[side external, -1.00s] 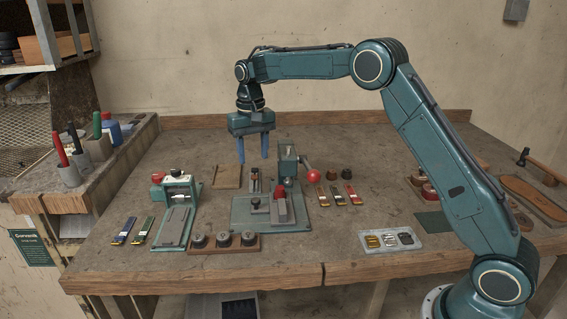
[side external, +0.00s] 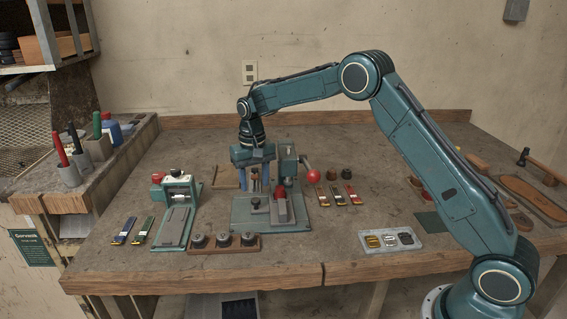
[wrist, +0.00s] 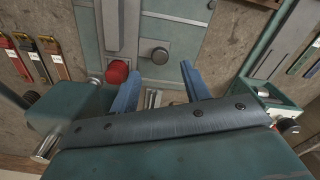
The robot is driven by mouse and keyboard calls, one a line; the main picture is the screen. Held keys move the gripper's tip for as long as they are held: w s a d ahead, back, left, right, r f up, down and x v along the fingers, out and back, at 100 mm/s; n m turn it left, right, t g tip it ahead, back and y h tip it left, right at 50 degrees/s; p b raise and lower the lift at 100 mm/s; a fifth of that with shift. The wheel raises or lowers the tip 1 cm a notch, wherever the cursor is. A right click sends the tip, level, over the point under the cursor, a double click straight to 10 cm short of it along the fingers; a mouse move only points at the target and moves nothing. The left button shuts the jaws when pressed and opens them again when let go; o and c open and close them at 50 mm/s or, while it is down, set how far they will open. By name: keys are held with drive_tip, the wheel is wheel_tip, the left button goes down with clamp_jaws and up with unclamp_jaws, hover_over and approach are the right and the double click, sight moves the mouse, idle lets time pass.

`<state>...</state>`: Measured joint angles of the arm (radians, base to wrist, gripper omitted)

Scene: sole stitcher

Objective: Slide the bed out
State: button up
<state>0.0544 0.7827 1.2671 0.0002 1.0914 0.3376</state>
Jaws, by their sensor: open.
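The sole stitcher stands mid-table on a teal base plate (side external: 240,218), with an upright post (side external: 288,160). A grey slide with a red knob, seemingly the bed (side external: 282,212), lies along the plate; it also shows in the wrist view (wrist: 121,30), its red knob (wrist: 117,72) beside my left finger. My gripper (side external: 254,189) points down, open, at the back of the plate, left of the post. In the wrist view (wrist: 160,72) its fingers straddle a small silver part (wrist: 153,98); contact cannot be told.
A smaller teal machine (side external: 176,190) stands to the left. A wooden holder with dark knobs (side external: 250,242) lies in front. Coloured strips (side external: 337,195) and a red ball lever (side external: 313,176) are to the right, with a grey tray (side external: 365,242) nearer the front.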

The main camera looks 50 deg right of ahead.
sight(255, 199)
drive_tip(key=shift+f, duration=2.7)
drive_tip(key=shift+c, duration=0.5)
clamp_jaws()
